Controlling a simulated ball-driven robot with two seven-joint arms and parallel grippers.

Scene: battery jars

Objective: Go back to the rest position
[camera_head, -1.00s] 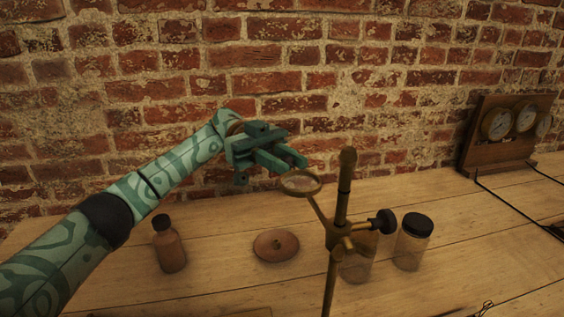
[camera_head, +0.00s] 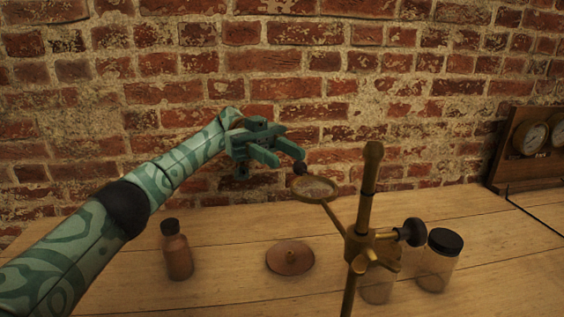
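My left gripper (camera_head: 285,158) reaches in from the left, raised above the back of the table in front of the brick wall. Its two green fingers stand apart with nothing seen between them. I cannot tell whether the gripper touches either. My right gripper is not in view.
On the wooden table (camera_head: 225,260) stand a brown bottle (camera_head: 177,252) with a dark cap, a round brown dish (camera_head: 289,257), and a glass jar (camera_head: 438,263) with a black lid. Another glass jar (camera_head: 377,288) is partly behind the stand. A gauge board (camera_head: 508,165) stands at the right.

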